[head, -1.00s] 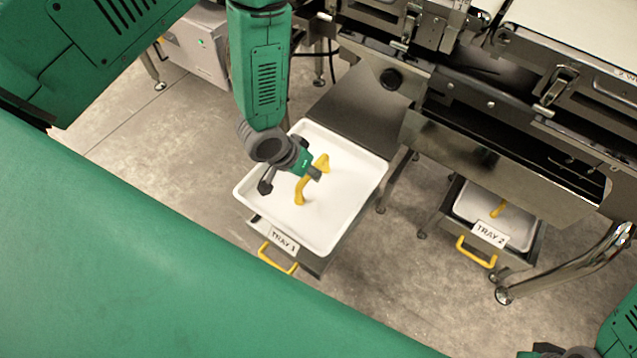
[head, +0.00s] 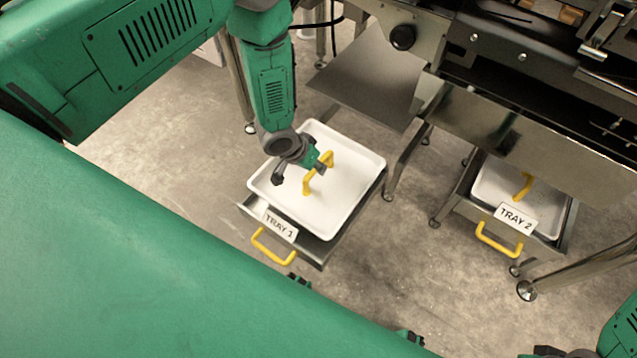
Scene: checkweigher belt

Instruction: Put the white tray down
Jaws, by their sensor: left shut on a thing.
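The white tray (head: 340,205) has a raised rim and a yellow arched handle (head: 308,184) in its middle. My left gripper (head: 302,172) is shut on that handle. The tray is empty and looks about level. It lies over the open metal drawer labelled TRAY 1 (head: 280,226), whose front and side edges show past the tray's near side. I cannot tell whether the tray touches the drawer or hangs just above it. My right gripper (head: 560,352) shows only as a dark sliver at the bottom right edge; its fingers are cut off.
A second drawer, labelled TRAY 2 (head: 515,219), stands to the right with another white tray (head: 545,208) in it. The steel checkweigher frame (head: 540,140) and a grey sloping plate (head: 368,80) are behind. Metal legs stand between the drawers. Concrete floor is clear in front.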

